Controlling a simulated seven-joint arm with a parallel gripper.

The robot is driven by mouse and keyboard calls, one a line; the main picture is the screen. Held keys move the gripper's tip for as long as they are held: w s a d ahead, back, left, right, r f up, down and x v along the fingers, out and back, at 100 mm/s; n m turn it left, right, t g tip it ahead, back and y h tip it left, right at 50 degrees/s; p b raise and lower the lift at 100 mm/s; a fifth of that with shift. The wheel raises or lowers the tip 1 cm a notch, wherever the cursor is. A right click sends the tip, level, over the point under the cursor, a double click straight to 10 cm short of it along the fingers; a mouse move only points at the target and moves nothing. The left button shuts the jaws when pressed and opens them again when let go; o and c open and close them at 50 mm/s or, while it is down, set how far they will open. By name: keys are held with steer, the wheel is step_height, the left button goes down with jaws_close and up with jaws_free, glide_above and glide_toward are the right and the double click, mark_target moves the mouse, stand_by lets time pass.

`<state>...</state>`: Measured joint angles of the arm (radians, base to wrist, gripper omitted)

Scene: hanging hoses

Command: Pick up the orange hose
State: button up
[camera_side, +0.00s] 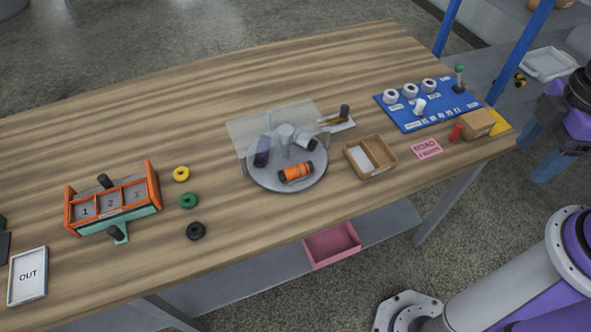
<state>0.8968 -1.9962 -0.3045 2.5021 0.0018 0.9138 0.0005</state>
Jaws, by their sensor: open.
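No hanging hose shows in the side view. The only loose orange piece is a short ribbed orange cylinder with dark ends (296,172). It lies on its side near the front of a round grey plate (262,181); I cannot tell whether it is the hose. A dark purple cylinder (262,151), a grey upright post and a light cylinder with a dark end (306,141) share the plate. A clear panel stands by the plate and partly covers the view of them. My gripper is not in view.
A wooden tray (346,155) is right of the plate. A blue control panel (408,121) with knobs and a lever is at the far right. An orange-framed numbered rack (152,172) and yellow, green and black rings are left. The table's back left is bare.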

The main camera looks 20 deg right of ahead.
steer(key=o, duration=0.7)
steer(key=n, duration=2.3)
glide_above(296, 168)
steer(key=f, duration=1.6)
steer(key=shift+s+f, duration=0.1)
steer(key=shift+s, duration=0.2)
steer(key=shift+w+f, duration=0.15)
steer(key=shift+f, duration=1.3)
steer(key=shift+w+f, duration=0.15)
steer(key=shift+f, duration=1.3)
